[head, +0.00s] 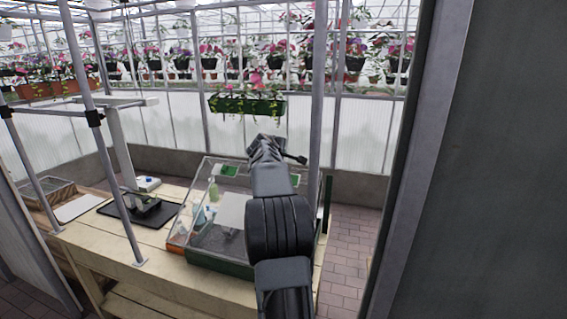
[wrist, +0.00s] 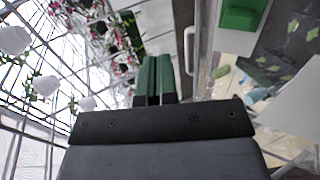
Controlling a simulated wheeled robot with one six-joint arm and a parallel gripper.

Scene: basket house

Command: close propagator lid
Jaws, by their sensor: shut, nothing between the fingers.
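The propagator stands on the wooden bench, with a dark green base (head: 218,263) and a clear lid (head: 201,188). The lid appears raised and tilted, its upper edge high at the back. Green vents (head: 229,170) show on it. My gripper (head: 264,142) is at the lid's upper edge in the head view, and my arm hides part of the lid. In the wrist view my gripper's green fingers (wrist: 155,62) are shut and empty. The lid's edge and pale handle (wrist: 189,52) are just right of them, with a green vent (wrist: 240,14) beyond. Contact cannot be told.
A black tray (head: 150,215) with small items and a white board (head: 80,207) lie on the bench (head: 110,238) to the left. A bottle (head: 213,190) shows through the lid. Metal posts (head: 100,130) rise at the left, and a green planter (head: 247,105) hangs behind.

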